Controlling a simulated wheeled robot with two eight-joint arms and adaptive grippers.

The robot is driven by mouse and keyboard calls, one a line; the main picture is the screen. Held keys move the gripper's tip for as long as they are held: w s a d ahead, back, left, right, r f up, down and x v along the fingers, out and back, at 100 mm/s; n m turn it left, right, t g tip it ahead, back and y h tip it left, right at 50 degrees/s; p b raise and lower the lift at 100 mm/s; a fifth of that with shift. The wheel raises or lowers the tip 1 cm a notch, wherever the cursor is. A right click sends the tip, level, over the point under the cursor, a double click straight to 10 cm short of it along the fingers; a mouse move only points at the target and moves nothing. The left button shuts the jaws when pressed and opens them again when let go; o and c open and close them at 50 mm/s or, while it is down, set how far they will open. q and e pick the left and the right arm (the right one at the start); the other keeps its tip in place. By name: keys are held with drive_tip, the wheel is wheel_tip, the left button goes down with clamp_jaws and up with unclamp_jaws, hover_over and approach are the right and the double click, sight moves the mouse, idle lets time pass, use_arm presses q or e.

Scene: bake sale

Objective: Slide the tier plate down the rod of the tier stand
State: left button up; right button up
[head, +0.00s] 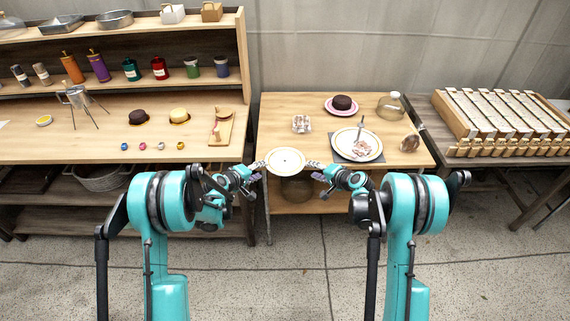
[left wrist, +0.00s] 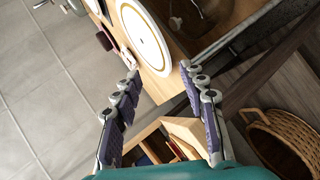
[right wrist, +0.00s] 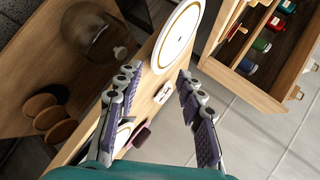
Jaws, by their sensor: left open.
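The tier plate (head: 286,160), white with a thin gold ring, is at the table's front edge, between my two grippers. It also shows ahead of the fingertips in the left wrist view (left wrist: 146,40) and right wrist view (right wrist: 179,38). I cannot tell whether it rests on the table. My left gripper (head: 257,170) is open at its left side; my right gripper (head: 318,170) is open at its right side. Neither is closed on the rim. The tier stand (head: 343,146), a larger gold-rimmed plate with an upright rod and pinkish-brown pieces, stands on a dark mat, back right.
A pink plate with a dark cake (head: 342,103), a glass jar (head: 390,106), a clear box (head: 301,124) and a round brown item (head: 409,144) stand around the stand. A shelf unit (head: 60,148) is at left, a rack table (head: 510,120) at right.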

sight(272, 167)
use_arm(q)
drive_tip(key=shift+w+f, duration=0.1)
drive_tip(key=shift+f, duration=0.2)
use_arm(e)
drive_tip(key=shift+f, duration=0.3)
drive_tip(key=shift+w, duration=0.1)
use_arm(q)
drive_tip(key=x, duration=0.7)
drive_tip(key=shift+w+d+f, duration=0.2)
drive_tip(key=shift+w, duration=0.1)
use_arm(e)
drive_tip(key=x, duration=0.7)
drive_tip(key=shift+w+a+f, duration=0.2)
drive_tip(key=shift+w+a, duration=0.05)
drive_tip(key=shift+w, duration=0.05)
use_arm(q)
clamp_jaws()
use_arm(e)
clamp_jaws()
